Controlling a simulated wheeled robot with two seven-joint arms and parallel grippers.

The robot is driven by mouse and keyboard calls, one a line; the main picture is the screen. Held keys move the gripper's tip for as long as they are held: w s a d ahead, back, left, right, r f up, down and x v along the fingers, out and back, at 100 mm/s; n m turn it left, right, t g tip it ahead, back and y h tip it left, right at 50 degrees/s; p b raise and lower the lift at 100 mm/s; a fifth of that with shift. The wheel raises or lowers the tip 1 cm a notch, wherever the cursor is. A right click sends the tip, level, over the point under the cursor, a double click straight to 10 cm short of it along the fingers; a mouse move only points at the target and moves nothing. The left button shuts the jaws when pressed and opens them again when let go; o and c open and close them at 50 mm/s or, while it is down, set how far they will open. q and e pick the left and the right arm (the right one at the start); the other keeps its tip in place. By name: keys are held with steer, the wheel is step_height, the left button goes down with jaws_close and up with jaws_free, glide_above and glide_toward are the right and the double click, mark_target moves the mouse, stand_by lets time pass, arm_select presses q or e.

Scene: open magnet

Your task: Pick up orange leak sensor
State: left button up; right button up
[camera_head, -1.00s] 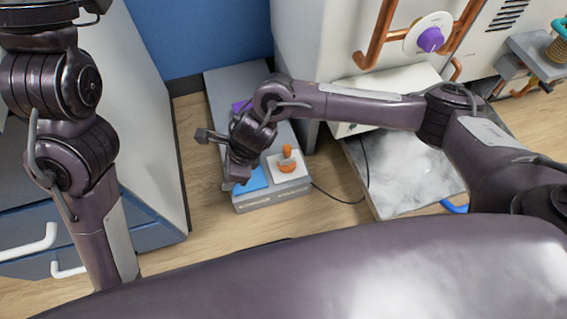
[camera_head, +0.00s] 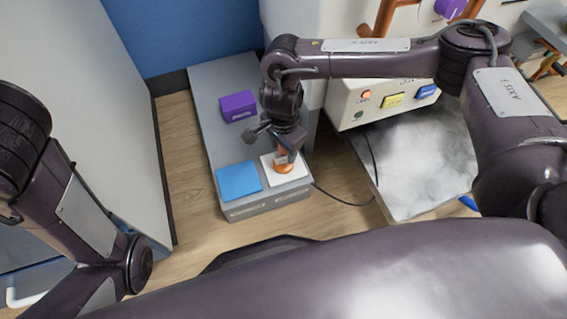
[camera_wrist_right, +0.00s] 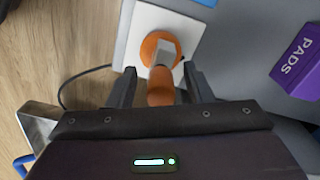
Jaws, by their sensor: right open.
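The orange leak sensor (camera_head: 285,167) stands on a white square plate (camera_head: 299,172) at the near right end of a low grey unit (camera_head: 262,208). My right gripper (camera_head: 287,147) is right above it and partly covers it in the head view. In the right wrist view, the open fingers of the right gripper (camera_wrist_right: 159,74) lie on either side of the sensor's upright stem (camera_wrist_right: 160,88), with gaps on both sides. The sensor's round orange base (camera_wrist_right: 160,47) rests on the plate. My left arm shows at the left, but its gripper is out of view.
A blue block (camera_head: 238,181) lies just left of the plate. A purple box (camera_head: 238,105) marked PADS stands farther back. A black cable (camera_head: 345,199) runs off to the right, near a cream control box (camera_head: 385,100) with buttons. Wooden floor (camera_head: 185,150) lies clear at the left.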

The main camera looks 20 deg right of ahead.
step_height(320, 180, down, 2)
steer(key=shift+f+b, duration=0.1)
steer(key=shift+b, duration=0.2)
jaws_close()
steer(key=shift+r, duration=0.2)
